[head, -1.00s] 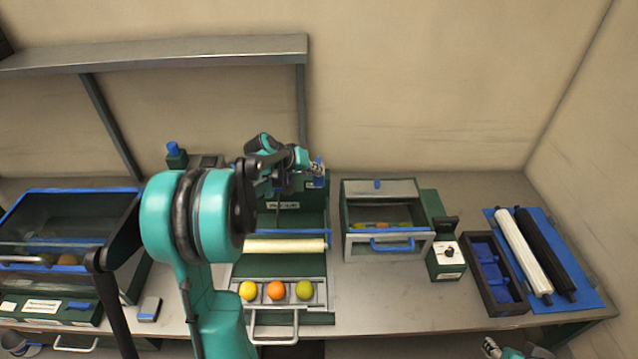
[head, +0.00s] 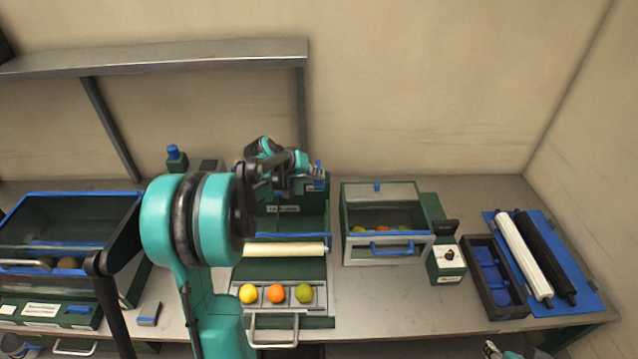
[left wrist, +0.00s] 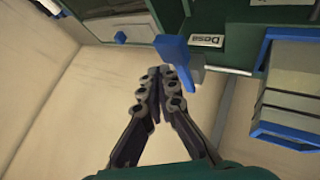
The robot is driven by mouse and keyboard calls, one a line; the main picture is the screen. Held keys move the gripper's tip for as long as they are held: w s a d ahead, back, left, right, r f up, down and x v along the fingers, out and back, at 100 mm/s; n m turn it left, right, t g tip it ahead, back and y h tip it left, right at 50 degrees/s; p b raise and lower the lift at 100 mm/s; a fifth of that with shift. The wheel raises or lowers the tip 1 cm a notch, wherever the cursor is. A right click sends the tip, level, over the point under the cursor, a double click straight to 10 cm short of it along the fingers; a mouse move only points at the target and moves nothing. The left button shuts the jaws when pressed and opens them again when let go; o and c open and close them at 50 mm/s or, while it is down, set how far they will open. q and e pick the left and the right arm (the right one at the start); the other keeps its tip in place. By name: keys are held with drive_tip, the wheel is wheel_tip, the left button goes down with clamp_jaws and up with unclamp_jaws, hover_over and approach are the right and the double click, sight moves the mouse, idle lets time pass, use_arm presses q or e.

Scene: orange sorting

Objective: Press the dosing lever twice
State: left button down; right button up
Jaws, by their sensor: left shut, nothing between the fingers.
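The blue dosing lever (left wrist: 176,58) stands out from a dark green housing beside a label reading "Dose" in the left wrist view. In the head view a bit of blue (head: 318,167) shows by my left gripper, at the top of the green machine (head: 318,215). My left gripper (left wrist: 158,76) is shut and empty, its fingertips close beside the lever's end; I cannot tell whether they touch. In the head view the left gripper (head: 314,171) is small and partly merges with the lever. My right gripper (head: 490,347) shows only at the bottom edge; its jaws are unclear.
A tray (head: 263,308) at the machine's front holds a yellow, an orange and a green fruit. A glass-fronted box (head: 350,250) with fruit stands to the right, a large blue-rimmed bin (head: 70,192) to the left. A shelf (head: 160,56) hangs behind my left arm.

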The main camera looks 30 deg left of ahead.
sight(318, 183)
use_arm(q)
drive_tip(key=shift+f, duration=0.15)
drive_tip(key=shift+f+b, duration=0.25)
drive_tip(key=shift+b, duration=0.1)
drive_tip(key=shift+f+b, duration=1.1)
drive_tip(key=shift+f, duration=0.35)
idle(1.4)
idle(0.5)
drive_tip(key=shift+r+p, duration=1.25)
drive_tip(key=shift+r, duration=0.65)
drive_tip(key=shift+r, duration=0.1)
wheel_tip(318, 183, up, 5)
drive_tip(key=p, duration=0.3)
drive_tip(key=shift+p, duration=0.3)
